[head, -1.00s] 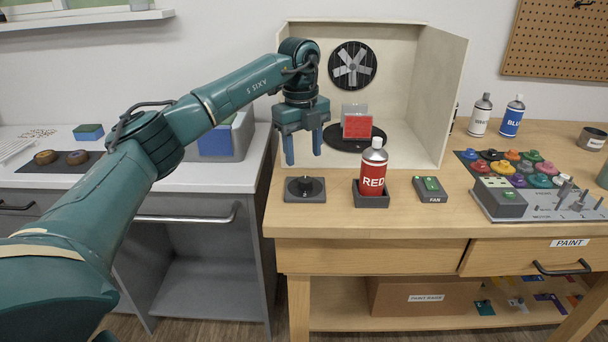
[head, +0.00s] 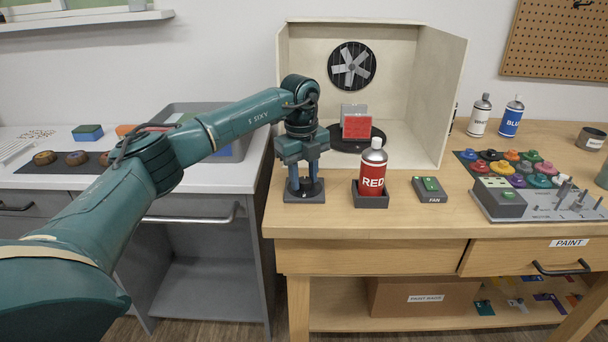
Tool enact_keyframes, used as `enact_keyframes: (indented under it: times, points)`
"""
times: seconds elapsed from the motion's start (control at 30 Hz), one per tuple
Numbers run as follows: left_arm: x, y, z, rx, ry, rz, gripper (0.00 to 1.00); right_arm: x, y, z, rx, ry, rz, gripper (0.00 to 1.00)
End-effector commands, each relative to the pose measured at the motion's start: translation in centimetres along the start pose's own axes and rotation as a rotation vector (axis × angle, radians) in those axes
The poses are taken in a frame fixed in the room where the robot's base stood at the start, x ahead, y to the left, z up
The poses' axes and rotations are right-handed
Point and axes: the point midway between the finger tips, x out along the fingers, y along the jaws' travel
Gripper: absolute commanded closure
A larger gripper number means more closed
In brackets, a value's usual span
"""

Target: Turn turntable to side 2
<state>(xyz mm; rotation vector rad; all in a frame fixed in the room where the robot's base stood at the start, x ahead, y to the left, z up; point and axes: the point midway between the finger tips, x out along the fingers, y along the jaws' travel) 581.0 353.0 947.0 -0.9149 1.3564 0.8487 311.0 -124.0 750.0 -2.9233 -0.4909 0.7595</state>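The turntable (head: 345,143) is a dark round disc on the floor of the open white booth. On it stands a grey holder with a red square panel (head: 357,127) facing front. A dark square base with a round knob (head: 304,196) sits on the bench in front of the booth, at its left. My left gripper (head: 304,187) points straight down over this base, its two fingers apart on either side of the knob. The fingers partly hide the knob, and I cannot tell whether they press on it. My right gripper is not in view.
A red spray can (head: 372,168) stands in a dark holder just right of the knob, close to my gripper. A fan switch box (head: 430,189) lies further right. The booth (head: 440,90) has a fan on its back wall. White and blue cans stand at the right.

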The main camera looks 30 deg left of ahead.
Motion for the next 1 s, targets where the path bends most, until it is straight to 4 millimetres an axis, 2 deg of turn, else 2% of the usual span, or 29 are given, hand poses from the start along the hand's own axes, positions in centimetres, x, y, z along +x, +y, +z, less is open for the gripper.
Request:
enact_keyframes:
  times: [0.07,0.3,0.67,1.0]
  points:
    - [0.0,0.0,0.0,0.0,0.0,0.0,0.73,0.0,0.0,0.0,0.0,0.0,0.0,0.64]
    - [0.0,0.0,0.0,0.0,0.0,0.0,0.93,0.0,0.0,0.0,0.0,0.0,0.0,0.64]
    - [-0.2,0.0,0.0,0.058,0.003,0.0,0.93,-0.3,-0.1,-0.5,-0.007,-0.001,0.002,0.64]
    - [-0.4,-0.1,0.1,0.306,0.016,0.0,0.93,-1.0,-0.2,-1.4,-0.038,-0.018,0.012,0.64]
